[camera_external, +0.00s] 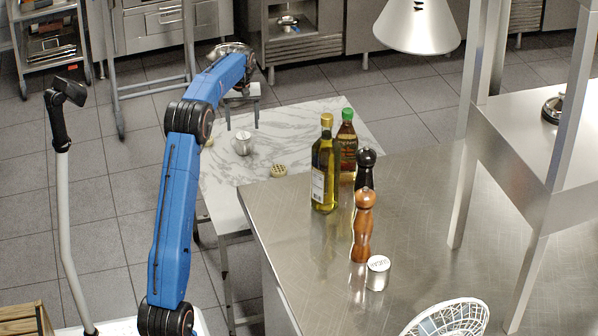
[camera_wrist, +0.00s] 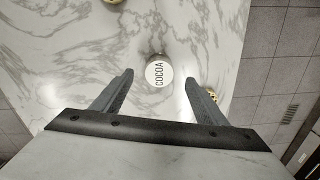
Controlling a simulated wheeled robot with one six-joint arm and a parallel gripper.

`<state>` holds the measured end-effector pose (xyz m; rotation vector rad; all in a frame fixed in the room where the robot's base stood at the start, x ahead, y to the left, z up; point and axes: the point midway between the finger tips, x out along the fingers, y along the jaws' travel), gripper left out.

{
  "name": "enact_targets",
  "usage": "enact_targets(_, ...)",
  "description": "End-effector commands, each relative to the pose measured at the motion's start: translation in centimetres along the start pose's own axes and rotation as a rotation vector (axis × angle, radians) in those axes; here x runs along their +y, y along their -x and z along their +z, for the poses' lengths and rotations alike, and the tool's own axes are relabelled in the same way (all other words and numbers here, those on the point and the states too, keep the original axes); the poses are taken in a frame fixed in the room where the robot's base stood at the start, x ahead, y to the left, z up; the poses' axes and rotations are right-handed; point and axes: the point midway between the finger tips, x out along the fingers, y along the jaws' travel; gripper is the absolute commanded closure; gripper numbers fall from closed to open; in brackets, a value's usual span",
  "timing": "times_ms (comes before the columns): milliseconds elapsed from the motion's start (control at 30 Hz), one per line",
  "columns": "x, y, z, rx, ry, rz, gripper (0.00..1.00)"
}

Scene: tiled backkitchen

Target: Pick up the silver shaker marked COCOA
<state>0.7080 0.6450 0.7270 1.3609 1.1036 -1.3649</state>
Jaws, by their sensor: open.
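The silver shaker marked COCOA (camera_wrist: 158,74) stands upright on the white marble table (camera_wrist: 60,50), its lettered lid facing up in the wrist view. In the external view a silver shaker (camera_external: 242,143) stands on the marble table, its lettering too small to read. My gripper (camera_wrist: 158,85) is open and points down at the table. In the wrist view the COCOA shaker shows between and a little beyond the two fingertips, with nothing held. In the external view my gripper (camera_external: 242,122) hangs above the marble table close to the shaker.
A gold-topped item (camera_external: 278,170) sits on the marble near the shaker. Another lettered silver shaker (camera_external: 377,272) stands on the steel counter (camera_external: 440,230), with an oil bottle (camera_external: 324,170), a green-capped bottle (camera_external: 347,138), a dark mill (camera_external: 366,165) and a wooden mill (camera_external: 363,225).

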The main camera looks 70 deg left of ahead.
Motion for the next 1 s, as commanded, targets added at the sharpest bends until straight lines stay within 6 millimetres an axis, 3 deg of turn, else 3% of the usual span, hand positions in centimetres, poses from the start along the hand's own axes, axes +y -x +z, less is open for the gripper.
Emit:
enact_targets(133, 0.0, -1.9, 0.0, -0.001, 0.0, 0.0, 0.33)
enact_targets(467, 0.0, -3.6, -0.1, -0.001, 0.0, 0.0, 0.33)
enact_targets(733, 0.0, -7.2, -0.3, -0.001, 0.0, 0.0, 0.33)
enact_targets(1000, 0.1, -7.7, -0.4, 0.001, -0.001, 0.001, 0.33)
